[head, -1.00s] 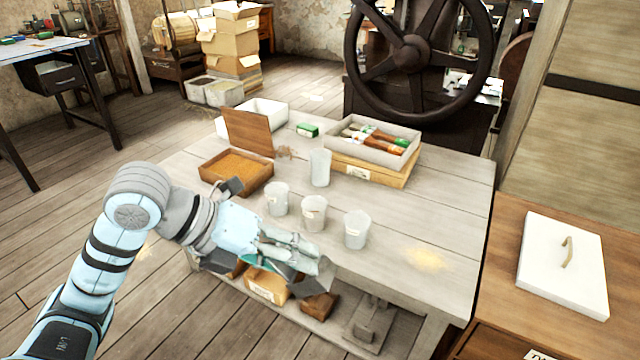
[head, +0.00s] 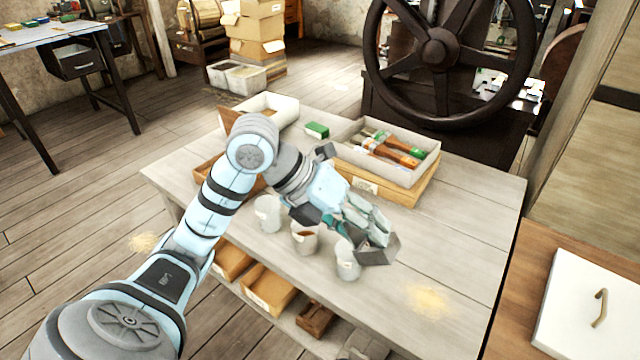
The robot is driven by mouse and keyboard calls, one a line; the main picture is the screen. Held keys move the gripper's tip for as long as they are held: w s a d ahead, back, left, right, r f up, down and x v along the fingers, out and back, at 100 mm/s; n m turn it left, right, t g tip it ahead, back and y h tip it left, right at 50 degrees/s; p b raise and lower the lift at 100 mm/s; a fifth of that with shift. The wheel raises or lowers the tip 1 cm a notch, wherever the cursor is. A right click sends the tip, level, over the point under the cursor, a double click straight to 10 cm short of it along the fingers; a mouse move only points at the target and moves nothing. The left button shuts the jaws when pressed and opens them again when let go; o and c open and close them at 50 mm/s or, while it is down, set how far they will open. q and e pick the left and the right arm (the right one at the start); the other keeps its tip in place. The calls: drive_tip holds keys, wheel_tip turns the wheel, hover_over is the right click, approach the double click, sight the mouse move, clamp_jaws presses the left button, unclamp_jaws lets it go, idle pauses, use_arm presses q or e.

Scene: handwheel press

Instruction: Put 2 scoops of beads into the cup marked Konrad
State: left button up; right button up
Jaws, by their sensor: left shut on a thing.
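My left gripper (head: 376,240) is above the table's front part, over and just right of the row of cups. It is shut on a teal thing (head: 334,226), perhaps the scoop, mostly hidden by the fingers. Three pale cups stand in a row: a left cup (head: 267,214), a middle cup (head: 305,242) and a right cup (head: 346,266), partly covered by the gripper. Brown-orange shows at the middle cup's mouth. Their name marks cannot be read. The wooden bead box (head: 205,172) is mostly hidden behind my arm. My right gripper is out of view.
On the table (head: 470,215) stand a grey tray of brushes (head: 398,168) on a wooden box, a green block (head: 316,130) and a white bin (head: 273,110). Pale-yellow grains (head: 430,301) lie at the front right, where the table is otherwise clear. A large handwheel (head: 438,50) rises behind.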

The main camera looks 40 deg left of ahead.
use_arm(q)
drive_tip(key=w+a+f+m+y+p, duration=0.1)
drive_tip(key=w+a+f+y+p, duration=0.1)
drive_tip(key=a, duration=0.6)
drive_tip(key=w+a+f+m+y+p, duration=0.2)
drive_tip(key=w+a+f+y+p, duration=0.1)
drive_tip(key=w+a+p, duration=0.3)
drive_tip(key=a+y+p, duration=0.1)
drive_tip(key=a+p, duration=0.1)
drive_tip(key=p, duration=0.1)
drive_tip(key=shift+w+a+f+g, duration=0.25)
drive_tip(key=shift+w+a+g, duration=0.05)
drive_tip(key=shift+w+a, duration=0.1)
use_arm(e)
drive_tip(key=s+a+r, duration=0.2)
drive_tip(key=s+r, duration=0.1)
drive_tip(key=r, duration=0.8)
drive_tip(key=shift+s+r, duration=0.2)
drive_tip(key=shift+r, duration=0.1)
